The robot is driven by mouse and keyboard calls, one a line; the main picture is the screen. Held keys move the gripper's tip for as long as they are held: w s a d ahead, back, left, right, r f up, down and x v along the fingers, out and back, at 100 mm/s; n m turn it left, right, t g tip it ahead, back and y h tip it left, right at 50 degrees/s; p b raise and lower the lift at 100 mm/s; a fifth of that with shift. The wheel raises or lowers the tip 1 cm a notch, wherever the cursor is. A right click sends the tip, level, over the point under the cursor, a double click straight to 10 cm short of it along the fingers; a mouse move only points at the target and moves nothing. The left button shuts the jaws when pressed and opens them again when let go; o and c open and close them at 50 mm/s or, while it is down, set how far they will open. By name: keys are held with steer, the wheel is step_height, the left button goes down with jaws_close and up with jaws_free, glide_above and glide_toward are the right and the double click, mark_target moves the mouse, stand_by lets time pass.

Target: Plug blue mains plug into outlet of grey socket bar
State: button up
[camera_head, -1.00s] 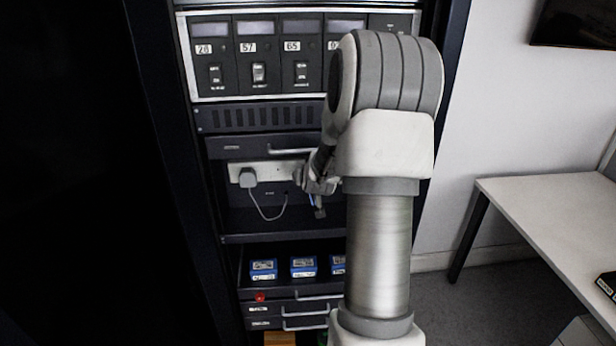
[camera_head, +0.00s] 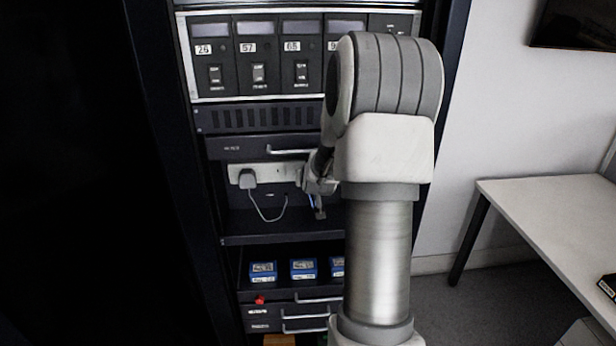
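The pale grey socket bar (camera_head: 280,171) runs across the rack recess, and its right end is hidden behind my gripper and arm. A grey plug (camera_head: 247,178) sits in its left part, with a grey cable (camera_head: 268,216) looping down. My gripper (camera_head: 304,182) is at the right part of the bar, seen small and from behind. I cannot tell whether it touches the bar. A thin blue strip (camera_head: 312,201) shows just below my gripper; it may be part of the blue mains plug or its cable. The plug's body is not clearly visible, and the fingers are too small to read.
Numbered rack units (camera_head: 258,60) stand above the recess. Below the bar is a dark shelf (camera_head: 270,237), then several blue boxes (camera_head: 263,270) on a lower level above handled drawers. A white desk (camera_head: 550,220) stands at the right. My arm blocks the rack's right side.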

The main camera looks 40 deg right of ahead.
steer(key=c, duration=0.5)
steer(key=shift+s+a+f+b, duration=0.2)
steer(key=shift+s+a+b, duration=0.25)
steer(key=shift+b, duration=0.5)
stand_by(0.4)
steer(key=shift+s+r, duration=0.15)
steer(key=shift+s, duration=0.05)
stand_by(0.4)
steer(key=shift+s+b, duration=0.1)
steer(key=shift+b, duration=0.25)
steer(key=shift+s+a+b, duration=0.35)
steer(key=shift+s+a, duration=0.1)
steer(key=shift+s, duration=0.25)
steer(key=shift+s+a+b, duration=0.35)
steer(key=shift+s+a, duration=0.05)
steer(key=shift+s, duration=0.25)
